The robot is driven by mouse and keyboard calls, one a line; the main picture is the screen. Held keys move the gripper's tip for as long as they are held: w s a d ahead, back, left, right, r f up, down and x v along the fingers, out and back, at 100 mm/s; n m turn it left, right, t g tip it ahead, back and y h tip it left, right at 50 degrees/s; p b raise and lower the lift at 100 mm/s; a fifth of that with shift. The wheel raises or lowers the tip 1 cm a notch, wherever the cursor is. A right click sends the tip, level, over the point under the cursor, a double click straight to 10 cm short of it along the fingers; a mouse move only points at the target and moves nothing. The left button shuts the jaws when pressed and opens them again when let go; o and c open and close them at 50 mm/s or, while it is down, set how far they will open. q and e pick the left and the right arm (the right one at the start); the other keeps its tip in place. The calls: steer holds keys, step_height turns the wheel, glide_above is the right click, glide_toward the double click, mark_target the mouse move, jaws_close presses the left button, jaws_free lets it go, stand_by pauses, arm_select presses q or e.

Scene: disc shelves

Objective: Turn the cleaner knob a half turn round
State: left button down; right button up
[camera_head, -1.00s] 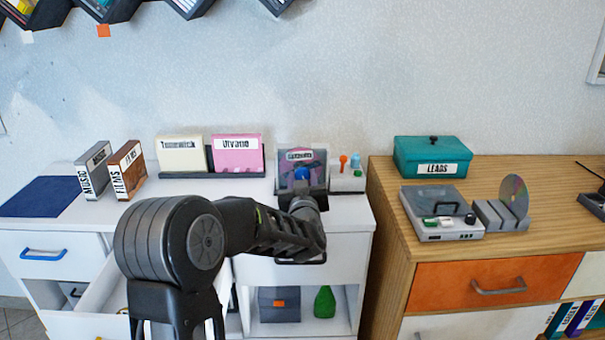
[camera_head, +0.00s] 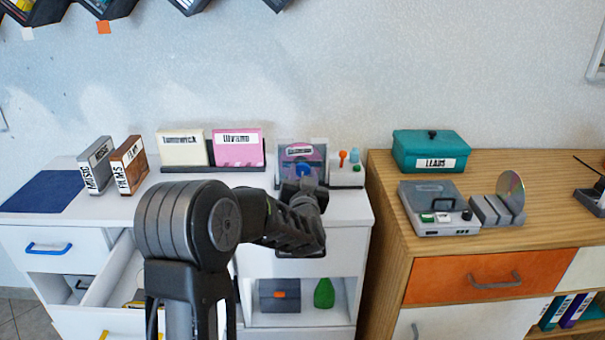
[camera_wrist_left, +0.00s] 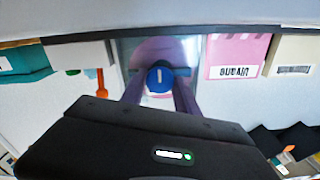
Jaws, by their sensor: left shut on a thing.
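The cleaner (camera_head: 288,153) is an upright grey unit with a pinkish-purple panel and a white label, at the back right of the white cabinet. Its round blue knob (camera_head: 306,172) faces me. In the left wrist view the blue knob (camera_wrist_left: 160,80) shows a short white mark, close to upright in that picture. My left gripper (camera_head: 304,183) is at the cleaner, shut on the knob, with a finger on each side of it in the left wrist view (camera_wrist_left: 160,88). The fingertips' contact is partly hidden. My right gripper is not in view.
A white tray (camera_head: 347,181) with small coloured pieces stands close right of the cleaner. A rack with cream (camera_head: 181,149) and pink (camera_head: 237,148) cards stands close left. An open drawer (camera_head: 115,275) juts out at the lower left. The wooden cabinet (camera_head: 385,190) stands right.

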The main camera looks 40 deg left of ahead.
arm_select(q)
steer(key=shift+f, duration=0.1)
steer(key=c, duration=0.9)
jaws_free()
steer(key=v, duration=0.8)
steer(key=shift+w, duration=0.1)
